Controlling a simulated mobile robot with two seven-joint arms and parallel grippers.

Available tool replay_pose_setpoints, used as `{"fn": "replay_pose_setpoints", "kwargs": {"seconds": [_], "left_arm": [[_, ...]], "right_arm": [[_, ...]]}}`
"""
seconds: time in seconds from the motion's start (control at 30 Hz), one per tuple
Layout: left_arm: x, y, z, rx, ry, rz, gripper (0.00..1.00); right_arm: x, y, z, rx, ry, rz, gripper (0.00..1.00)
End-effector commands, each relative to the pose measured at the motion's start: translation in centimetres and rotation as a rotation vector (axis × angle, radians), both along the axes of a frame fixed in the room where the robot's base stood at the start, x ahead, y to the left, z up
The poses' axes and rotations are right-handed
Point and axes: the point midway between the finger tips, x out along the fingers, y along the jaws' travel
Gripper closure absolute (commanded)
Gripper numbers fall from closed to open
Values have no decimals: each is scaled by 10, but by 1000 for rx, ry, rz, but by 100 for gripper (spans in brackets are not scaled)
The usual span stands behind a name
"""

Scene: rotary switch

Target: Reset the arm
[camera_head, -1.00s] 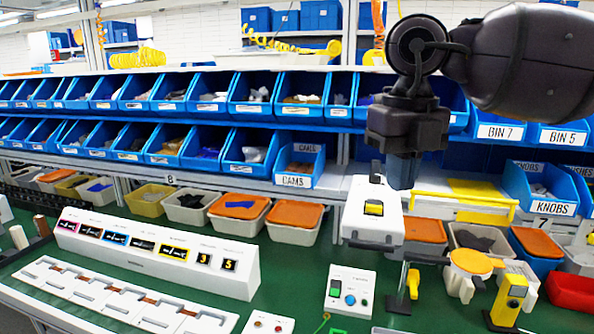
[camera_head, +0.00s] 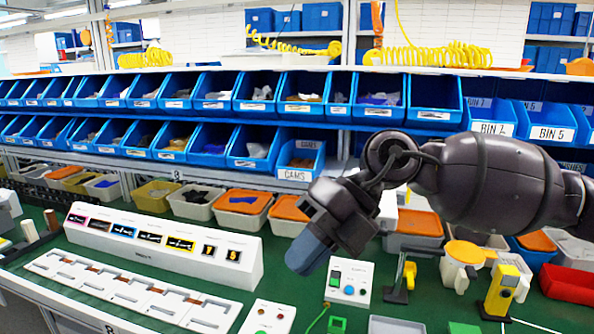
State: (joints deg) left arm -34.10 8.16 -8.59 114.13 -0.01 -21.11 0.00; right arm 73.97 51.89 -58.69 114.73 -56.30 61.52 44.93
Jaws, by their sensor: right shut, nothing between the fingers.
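My right arm (camera_head: 490,180) comes in from the right side of the head view. Its dark gripper (camera_head: 304,256) angles down and left above the bench, with the fingers together and empty. The gripper appears above and left of this box, and I cannot tell the exact gap. My left gripper is not in view.
A white sloped panel (camera_head: 150,258) with several coloured labels and a white slotted tray (camera_head: 130,292) lie at left. Yellow-and-white devices (camera_head: 503,290) and a red bin (camera_head: 570,283) stand at right. Blue bins (camera_head: 255,100) line the back shelves. Green bench (camera_head: 275,272) shows between.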

Motion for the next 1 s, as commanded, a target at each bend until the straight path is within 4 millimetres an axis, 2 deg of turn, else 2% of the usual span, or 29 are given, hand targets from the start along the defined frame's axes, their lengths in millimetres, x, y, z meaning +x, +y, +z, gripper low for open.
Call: {"fn": "replay_pose_setpoints", "kwargs": {"seconds": [0.1, 0.2, 0.33, 0.47, 0.63, 0.77, 0.87, 1.0], "left_arm": [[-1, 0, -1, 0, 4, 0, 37], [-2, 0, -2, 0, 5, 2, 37], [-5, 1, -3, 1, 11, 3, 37], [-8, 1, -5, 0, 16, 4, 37], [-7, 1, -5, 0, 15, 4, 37], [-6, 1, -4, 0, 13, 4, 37], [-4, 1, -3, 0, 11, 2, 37], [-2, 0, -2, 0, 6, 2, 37]], "right_arm": [[-16, 25, -3, 229, 106, -27, 100], [-23, 39, 2, 412, 190, -81, 100], [-24, 49, 12, 640, 296, -188, 100], [-15, 46, 21, 848, 401, -338, 100], [7, 27, 22, 1078, 530, -590, 100], [28, 1, 11, 1213, 625, -823, 100], [42, -24, -5, 1290, 694, -1023, 100], [57, -64, -41, 1350, 787, -1325, 100]]}}
